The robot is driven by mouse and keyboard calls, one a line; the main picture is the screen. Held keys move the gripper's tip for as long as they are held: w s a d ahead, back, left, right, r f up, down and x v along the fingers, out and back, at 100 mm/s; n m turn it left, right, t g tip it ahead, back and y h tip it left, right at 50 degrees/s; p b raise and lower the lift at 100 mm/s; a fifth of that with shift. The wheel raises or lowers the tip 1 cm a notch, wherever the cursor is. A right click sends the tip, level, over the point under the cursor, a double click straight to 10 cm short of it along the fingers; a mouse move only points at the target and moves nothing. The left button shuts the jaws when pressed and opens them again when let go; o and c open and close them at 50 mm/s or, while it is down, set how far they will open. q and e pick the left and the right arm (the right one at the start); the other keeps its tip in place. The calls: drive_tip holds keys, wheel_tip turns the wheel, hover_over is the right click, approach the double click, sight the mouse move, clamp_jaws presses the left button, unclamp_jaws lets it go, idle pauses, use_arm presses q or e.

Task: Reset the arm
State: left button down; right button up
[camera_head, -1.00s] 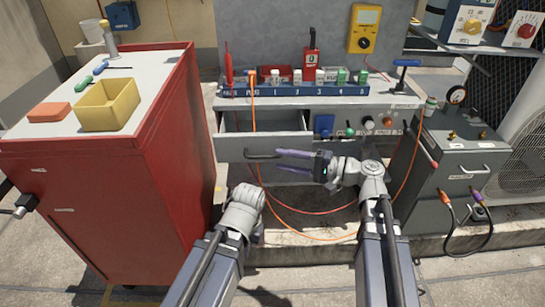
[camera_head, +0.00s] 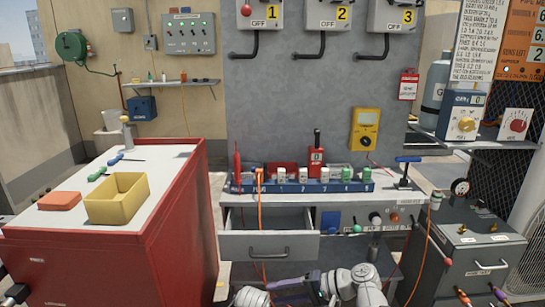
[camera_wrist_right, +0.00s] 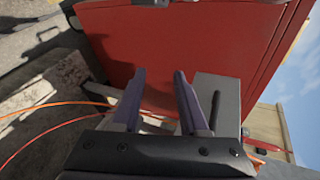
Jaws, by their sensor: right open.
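My right gripper (camera_head: 275,291) shows at the bottom of the head view, its purple fingers pointing left, apart and empty. It appears just below the handle of the open grey drawer (camera_head: 236,247). In the right wrist view the gripper (camera_wrist_right: 160,74) has its two fingers apart with nothing between them. A grey panel with a dark bar (camera_wrist_right: 228,105), likely the drawer front, is beside the right finger there. Of my left arm (camera_head: 250,297) only a rounded pale joint shows at the bottom edge; its gripper is out of sight.
A red cabinet (camera_head: 175,215) with a yellow bin (camera_head: 117,205) stands left. A dark grey unit (camera_head: 465,250) stands right. Orange cables (camera_wrist_right: 45,125) hang near the gripper.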

drive_tip(key=s+d+f+n+g+h, duration=0.3)
drive_tip(key=s+f+n+h, duration=0.5)
drive_tip(key=s+f+h, duration=0.45)
use_arm(q)
wheel_tip(320, 180, up, 35)
drive_tip(key=p, duration=3.4)
drive_tip(key=shift+p, duration=0.35)
use_arm(e)
wheel_tip(320, 180, up, 34)
drive_tip(key=w+h, duration=0.1)
drive_tip(key=w, duration=0.1)
drive_tip(key=shift+d+r, duration=0.15)
drive_tip(key=shift+r, duration=0.1)
use_arm(q)
drive_tip(key=shift+d+f, duration=0.1)
drive_tip(key=shift+f, duration=0.05)
use_arm(e)
drive_tip(key=shift+h, duration=0.25)
